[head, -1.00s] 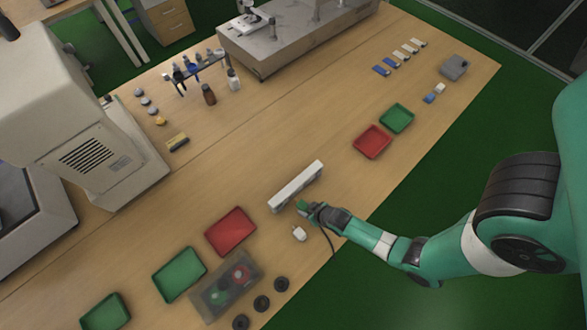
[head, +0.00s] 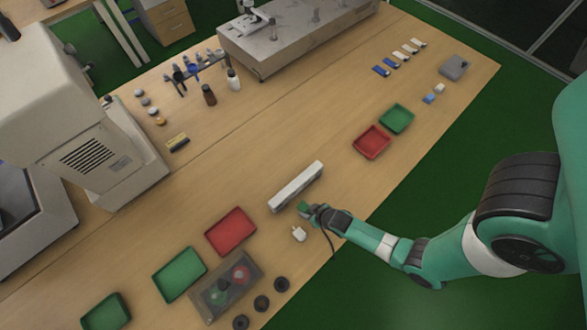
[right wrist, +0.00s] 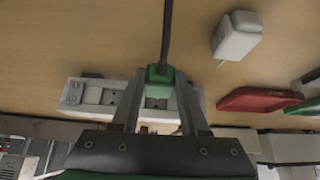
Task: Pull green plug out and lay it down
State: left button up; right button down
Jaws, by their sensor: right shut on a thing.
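The green plug (head: 303,207) is between the fingers of my right gripper (head: 307,210) in the head view. My right gripper is shut on it. In the right wrist view the green plug (right wrist: 160,74) shows between the fingertips, with a dark cable running up from it. The white power strip (head: 296,188) lies just beyond the gripper. The plug appears a little apart from the strip, and a socket shows behind it in the power strip (right wrist: 90,92) in the right wrist view. My left gripper is not in view.
A white adapter (head: 298,234) lies close to the gripper. Red (head: 231,231) and green (head: 179,274) trays stand at left, with another red tray (head: 371,142) and green tray (head: 397,119) further right. Bare tabletop lies between the strip and these right trays.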

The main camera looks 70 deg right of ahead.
jog(key=shift+f, duration=0.2)
jog(key=shift+f+b, duration=0.3)
jog(key=shift+b, duration=0.15)
jog(key=shift+f+b, duration=0.95)
jog(key=shift+f, duration=0.1)
jog(key=shift+c, duration=1.7)
grip_release()
jog(key=shift+r, duration=0.1)
jog(key=p+v, duration=0.4)
jog(key=v, duration=0.7)
jog(key=shift+s+r, duration=0.15)
jog(key=shift+r, duration=0.05)
jog(key=shift+a, duration=0.1)
